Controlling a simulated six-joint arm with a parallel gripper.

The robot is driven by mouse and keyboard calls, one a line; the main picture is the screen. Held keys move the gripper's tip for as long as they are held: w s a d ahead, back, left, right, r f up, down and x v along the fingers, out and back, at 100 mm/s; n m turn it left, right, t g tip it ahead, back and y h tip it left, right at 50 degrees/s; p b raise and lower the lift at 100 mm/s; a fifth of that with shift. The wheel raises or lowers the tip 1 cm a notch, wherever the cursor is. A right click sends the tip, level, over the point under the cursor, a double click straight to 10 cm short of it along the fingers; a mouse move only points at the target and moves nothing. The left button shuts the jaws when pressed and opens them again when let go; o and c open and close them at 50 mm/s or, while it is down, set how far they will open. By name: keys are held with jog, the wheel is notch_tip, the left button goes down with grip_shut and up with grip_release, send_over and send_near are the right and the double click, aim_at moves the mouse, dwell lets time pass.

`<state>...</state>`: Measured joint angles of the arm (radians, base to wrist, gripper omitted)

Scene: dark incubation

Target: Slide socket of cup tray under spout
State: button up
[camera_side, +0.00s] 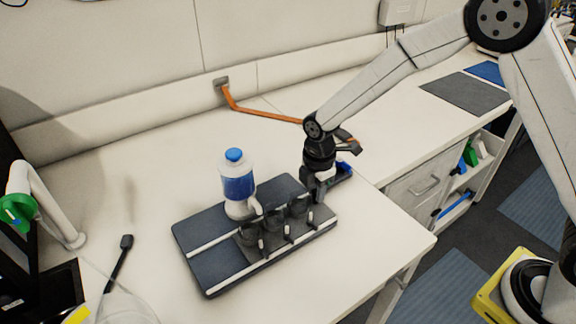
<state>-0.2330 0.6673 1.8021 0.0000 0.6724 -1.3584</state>
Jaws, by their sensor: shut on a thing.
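A dispenser bottle (238,187) with blue liquid and a blue cap stands upright on a dark board (212,272). Its white spout (256,206) points toward the cups. The dark cup tray (262,254) lies on the board in front of the dispenser and holds dark, see-through cups (275,218) in a row. Upright pegs stand along its near side. My gripper (317,195) points down at the tray's right end and is shut on it. The fingers hide the exact grip. I cannot tell which socket lies under the spout.
White stripes cross the board. A blue object (345,169) lies just behind my gripper, partly hidden. An orange strip (262,114) lies at the back. A white arched stand with a green part (18,211) is at left. The bench (370,245) is clear right of the board.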

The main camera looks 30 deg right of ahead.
aim_at(305, 195)
jog(key=shift+d, duration=1.35)
jog(key=o, duration=0.7)
jog(key=shift+c, duration=0.2)
jog(key=shift+a, duration=3.05)
jog(key=shift+r, duration=0.15)
jog(key=shift+r, duration=2.15)
